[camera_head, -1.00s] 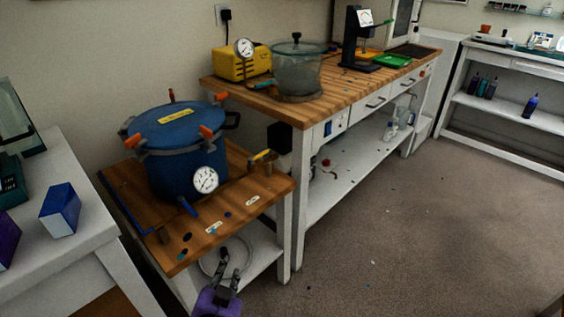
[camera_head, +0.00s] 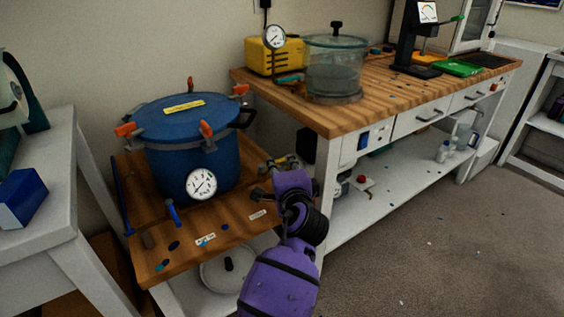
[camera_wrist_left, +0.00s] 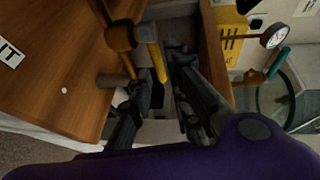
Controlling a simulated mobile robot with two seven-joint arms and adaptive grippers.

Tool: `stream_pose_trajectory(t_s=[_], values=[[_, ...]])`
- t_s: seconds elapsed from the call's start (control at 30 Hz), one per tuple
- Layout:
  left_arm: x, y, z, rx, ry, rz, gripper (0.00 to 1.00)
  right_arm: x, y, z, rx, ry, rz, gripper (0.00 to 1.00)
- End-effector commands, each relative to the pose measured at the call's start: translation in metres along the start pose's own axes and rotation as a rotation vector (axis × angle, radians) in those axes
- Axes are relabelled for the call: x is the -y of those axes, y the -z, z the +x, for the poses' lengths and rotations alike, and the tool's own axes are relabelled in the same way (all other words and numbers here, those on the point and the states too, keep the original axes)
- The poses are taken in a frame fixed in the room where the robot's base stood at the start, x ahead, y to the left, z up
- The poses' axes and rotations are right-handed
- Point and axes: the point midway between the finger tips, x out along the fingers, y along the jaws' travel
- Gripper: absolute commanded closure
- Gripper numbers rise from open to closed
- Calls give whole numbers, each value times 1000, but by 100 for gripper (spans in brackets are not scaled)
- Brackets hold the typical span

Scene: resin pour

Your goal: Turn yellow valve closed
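The yellow valve (camera_wrist_left: 157,62) has a flat yellow handle on a brass body (camera_wrist_left: 120,38) in the left wrist view. In the head view it is beside the right side of the blue pressure pot (camera_head: 190,150), mostly hidden by my left gripper (camera_head: 272,178). In the wrist view my left gripper (camera_wrist_left: 163,72) is open, with its dark fingers apart. The handle's end lies by the gap between the fingertips, closer to the left-hand finger; I cannot tell whether they touch. My right gripper is not in view.
The pot stands on a low wooden-topped cart (camera_head: 165,262) and has a white gauge (camera_head: 201,185). A taller bench (camera_head: 390,90) to the right carries a yellow pump (camera_head: 262,55) and a glass chamber (camera_head: 334,72). The floor at right is largely clear.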

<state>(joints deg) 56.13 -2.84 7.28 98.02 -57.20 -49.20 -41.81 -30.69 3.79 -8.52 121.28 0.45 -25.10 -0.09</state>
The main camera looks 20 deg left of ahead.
Motion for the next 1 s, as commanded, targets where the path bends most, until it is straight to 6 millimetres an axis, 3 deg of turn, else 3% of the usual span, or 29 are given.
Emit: stream_pose_trajectory(t_s=[0.1,0.3,0.6,0.77,1.0], values=[[-1,0,20,0,-1,-1,83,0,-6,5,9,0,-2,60],[-2,1,40,-2,-1,-2,83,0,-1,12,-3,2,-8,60],[-1,1,43,-2,-1,-4,83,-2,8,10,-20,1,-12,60],[-1,1,43,-2,-2,-4,100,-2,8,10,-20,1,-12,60],[-1,1,43,-2,-2,-3,100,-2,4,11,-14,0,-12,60]])
